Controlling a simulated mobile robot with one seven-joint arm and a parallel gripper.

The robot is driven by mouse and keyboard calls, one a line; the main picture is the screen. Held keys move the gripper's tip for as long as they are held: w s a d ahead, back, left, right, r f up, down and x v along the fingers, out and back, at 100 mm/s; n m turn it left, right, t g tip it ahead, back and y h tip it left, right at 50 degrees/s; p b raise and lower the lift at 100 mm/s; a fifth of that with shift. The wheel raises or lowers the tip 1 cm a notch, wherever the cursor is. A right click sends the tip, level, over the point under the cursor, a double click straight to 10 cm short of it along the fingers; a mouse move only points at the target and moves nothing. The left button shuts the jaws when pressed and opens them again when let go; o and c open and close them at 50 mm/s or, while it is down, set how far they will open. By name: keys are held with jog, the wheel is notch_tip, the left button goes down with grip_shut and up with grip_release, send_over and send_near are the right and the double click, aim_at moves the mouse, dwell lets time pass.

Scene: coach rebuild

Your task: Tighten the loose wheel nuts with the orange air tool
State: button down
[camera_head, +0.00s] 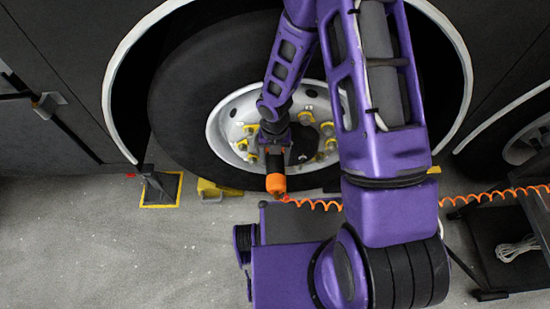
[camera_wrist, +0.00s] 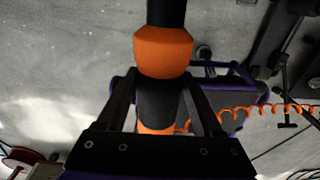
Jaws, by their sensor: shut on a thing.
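The orange air tool (camera_head: 275,182) is at the wheel in the head view, its orange end pointing down with an orange coiled hose running right. My gripper (camera_wrist: 158,100) is shut on the tool's dark grip; the wrist view shows one finger on each side of it, with orange parts above and below the grip. The wheel (camera_head: 216,118) has a pale rim and several nuts with yellow markers, such as a wheel nut (camera_head: 307,117). My arm covers the wheel's right part. The tool's working end is hidden, so I cannot tell whether it touches a nut.
Grey floor at lower left is clear.

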aim_at(275, 168)
jog(key=shift+w+r+p, duration=0.1)
jog(key=shift+w+p, duration=0.6)
jog(key=shift+w, duration=1.05)
dwell(1.9)
jog(key=shift+s, duration=0.15)
dwell(1.3)
jog(key=shift+s+b, duration=0.45)
jog(key=shift+s, duration=0.95)
jog(key=shift+s+a+b, duration=0.1)
jog(key=shift+s+b, duration=0.9)
jog(key=shift+s, duration=1.35)
